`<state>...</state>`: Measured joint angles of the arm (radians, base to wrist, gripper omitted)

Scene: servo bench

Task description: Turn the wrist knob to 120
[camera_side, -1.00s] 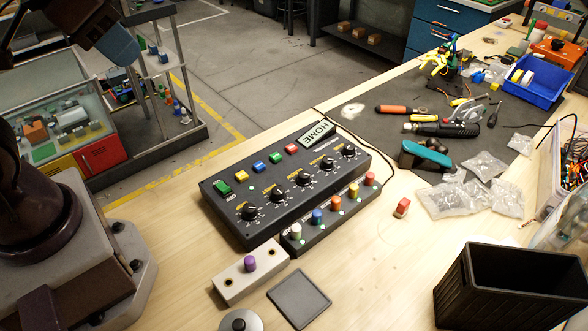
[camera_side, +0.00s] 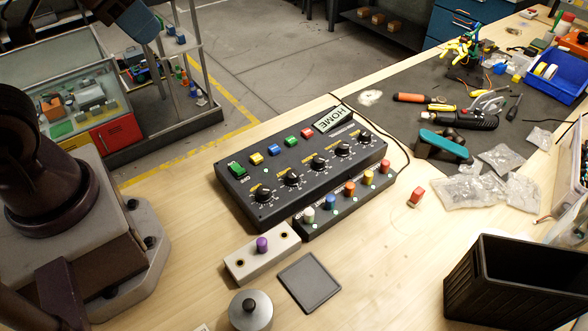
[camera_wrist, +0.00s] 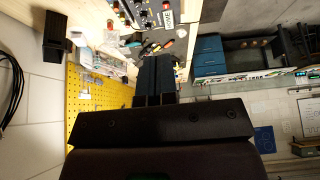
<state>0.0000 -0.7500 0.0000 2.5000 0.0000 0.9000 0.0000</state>
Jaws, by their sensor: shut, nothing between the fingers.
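A black control box (camera_side: 300,170) stands on the wooden bench in the side view. It bears a row of black dial knobs (camera_side: 292,176) with white pointer lines. Their labels and scale numbers are too small to read, so I cannot tell which is the wrist knob. In the wrist view the box (camera_wrist: 147,14) shows only in part at the top edge. My gripper (camera_wrist: 155,62) is shut and empty there, its two dark blue fingers side by side, well apart from the box. In the side view its blue-grey end (camera_side: 140,22) hangs at the top left, cut by the frame.
Colored buttons (camera_side: 274,150) and a HOME plate (camera_side: 333,119) sit on the box. A strip of colored knobs (camera_side: 349,188) lies along its front. A grey block with a purple knob (camera_side: 262,246), a dark pad (camera_side: 309,282) and a black bin (camera_side: 520,285) stand nearer.

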